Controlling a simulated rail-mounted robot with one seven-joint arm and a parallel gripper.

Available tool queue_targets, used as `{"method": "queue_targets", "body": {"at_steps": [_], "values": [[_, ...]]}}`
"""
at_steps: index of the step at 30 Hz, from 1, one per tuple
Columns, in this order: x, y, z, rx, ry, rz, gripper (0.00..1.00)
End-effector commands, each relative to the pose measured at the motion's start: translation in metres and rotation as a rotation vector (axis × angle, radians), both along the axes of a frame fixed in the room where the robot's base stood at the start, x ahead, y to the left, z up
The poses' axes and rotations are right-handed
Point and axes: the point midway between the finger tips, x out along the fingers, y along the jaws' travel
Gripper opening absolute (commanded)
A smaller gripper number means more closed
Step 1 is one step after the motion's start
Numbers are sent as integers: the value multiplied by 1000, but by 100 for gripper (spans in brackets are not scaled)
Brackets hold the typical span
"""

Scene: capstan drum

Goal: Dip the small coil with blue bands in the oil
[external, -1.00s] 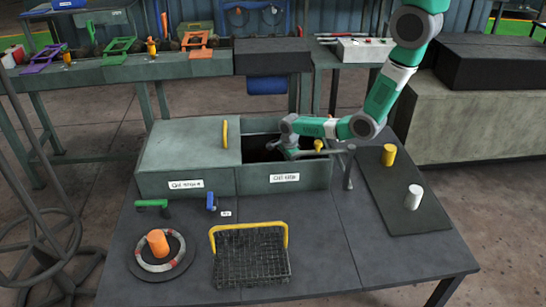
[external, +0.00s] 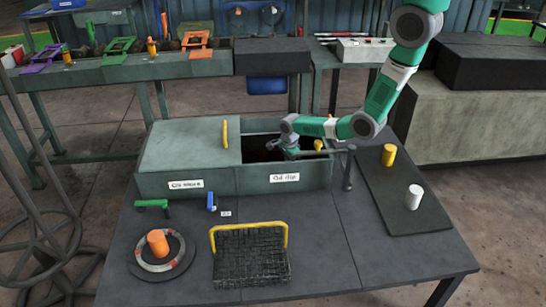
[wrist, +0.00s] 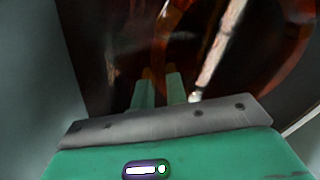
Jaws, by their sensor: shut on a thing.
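The grey-green tank (external: 285,184) stands at the back of the table, its right part open and dark inside. My gripper (external: 290,154) reaches down into that opening, its fingertips hidden by the tank in the external view. In the wrist view, my gripper (wrist: 159,77) is shut, with something small and orange-brown at its tips. Dark liquid with reddish-brown curved shapes and a pale streak fills the view beyond the fingers. I cannot make out a coil or blue bands there. A coil with red bands (external: 143,263) lies around an orange post at the front left.
A lid (external: 185,148) with a yellow handle covers the tank's left part. A black wire basket (external: 250,265) stands in front. A yellow post (external: 388,154) and a white post (external: 413,197) stand on the right mat. A grey post (external: 348,168) stands beside the tank.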

Motion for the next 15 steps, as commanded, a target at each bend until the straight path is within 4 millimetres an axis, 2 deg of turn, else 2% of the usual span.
{"method": "queue_targets", "body": {"at_steps": [15], "values": [[1,1,50,2,-1,0,0]]}}
